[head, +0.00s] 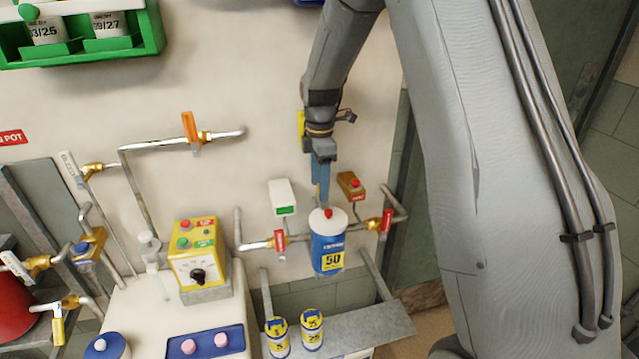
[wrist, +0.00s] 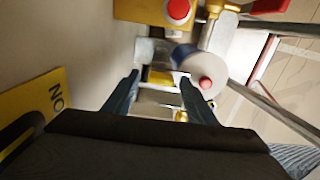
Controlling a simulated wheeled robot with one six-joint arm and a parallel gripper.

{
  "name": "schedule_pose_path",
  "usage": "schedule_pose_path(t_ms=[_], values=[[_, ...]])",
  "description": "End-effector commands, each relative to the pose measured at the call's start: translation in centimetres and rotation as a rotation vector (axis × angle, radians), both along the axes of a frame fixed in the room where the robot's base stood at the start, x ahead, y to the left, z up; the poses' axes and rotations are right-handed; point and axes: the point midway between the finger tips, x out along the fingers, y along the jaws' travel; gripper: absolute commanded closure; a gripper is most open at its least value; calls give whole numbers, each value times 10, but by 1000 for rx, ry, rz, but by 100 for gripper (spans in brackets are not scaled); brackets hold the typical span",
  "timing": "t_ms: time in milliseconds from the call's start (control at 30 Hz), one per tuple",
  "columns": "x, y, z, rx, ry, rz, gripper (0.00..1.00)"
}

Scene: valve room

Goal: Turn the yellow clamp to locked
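My gripper (head: 321,190) points down in front of the wall, just above the blue canister (head: 328,250) with its white top and red knob. In the wrist view its two fingers (wrist: 160,79) stand apart with nothing clearly held between them. A small yellow part (wrist: 158,77) shows beyond the gap between the fingertips; I cannot tell if it is the yellow clamp. The canister's white top (wrist: 207,78) is beside the right finger. A yellow plate with black letters (wrist: 50,105) is at left in the wrist view and shows partly behind my wrist (head: 301,124). The clamp's setting cannot be read.
A white box with a green display (head: 283,197) and a brown box with a red button (head: 351,185) are on the wall close to my gripper. Red-tagged valves (head: 280,241) flank the canister. Two small yellow-and-blue cans (head: 312,330) stand on the grey shelf (head: 375,327) below.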

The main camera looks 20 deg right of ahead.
Motion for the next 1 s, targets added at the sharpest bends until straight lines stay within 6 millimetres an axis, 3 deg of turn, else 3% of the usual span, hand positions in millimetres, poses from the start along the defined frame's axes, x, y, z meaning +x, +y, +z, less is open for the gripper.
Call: schedule_pose_path(t_ms=[267,700,1000], values=[[0,-1,4,0,0,-1,48],[0,0,67,0,-1,0,48],[-1,0,78,0,1,0,48]])
